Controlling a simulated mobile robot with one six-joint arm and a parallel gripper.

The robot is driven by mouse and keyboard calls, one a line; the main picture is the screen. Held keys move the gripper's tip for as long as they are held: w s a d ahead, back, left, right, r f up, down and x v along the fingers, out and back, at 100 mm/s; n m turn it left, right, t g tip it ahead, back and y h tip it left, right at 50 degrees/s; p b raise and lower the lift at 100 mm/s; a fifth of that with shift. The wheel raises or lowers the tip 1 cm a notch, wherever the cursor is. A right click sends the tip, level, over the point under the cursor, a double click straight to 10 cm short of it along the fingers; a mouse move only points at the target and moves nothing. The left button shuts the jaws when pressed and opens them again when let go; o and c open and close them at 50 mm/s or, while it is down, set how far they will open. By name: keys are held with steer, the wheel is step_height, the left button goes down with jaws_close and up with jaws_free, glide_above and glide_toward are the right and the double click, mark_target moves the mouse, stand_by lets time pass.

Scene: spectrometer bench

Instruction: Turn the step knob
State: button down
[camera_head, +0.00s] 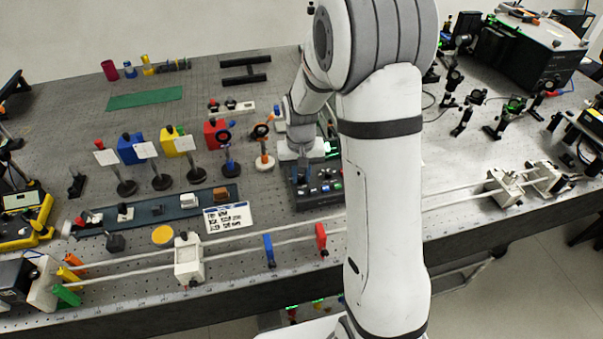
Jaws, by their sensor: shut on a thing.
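A dark control box (318,204) with small buttons and lit green spots sits on the perforated bench, just left of my arm. My gripper (301,177) points down onto the left rear part of this box. It is shut on what appears to be the step knob, but the fingers are small and dark here. The knob itself cannot be made out, as my gripper covers it. Its turn angle cannot be read.
A printed card (229,218) lies left of the box. Rails with a blue block (268,250) and a red block (321,239) run in front. A white-based post (264,161) stands close left of my gripper. Optics mounts (463,122) stand at the right.

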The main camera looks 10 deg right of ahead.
mark_target(301, 178)
steer(key=c, duration=1.3)
jaws_free()
steer(key=shift+r, duration=0.1)
step_height(301, 178, up, 7)
steer(key=shift+b, duration=0.6)
steer(key=shift+r, duration=0.3)
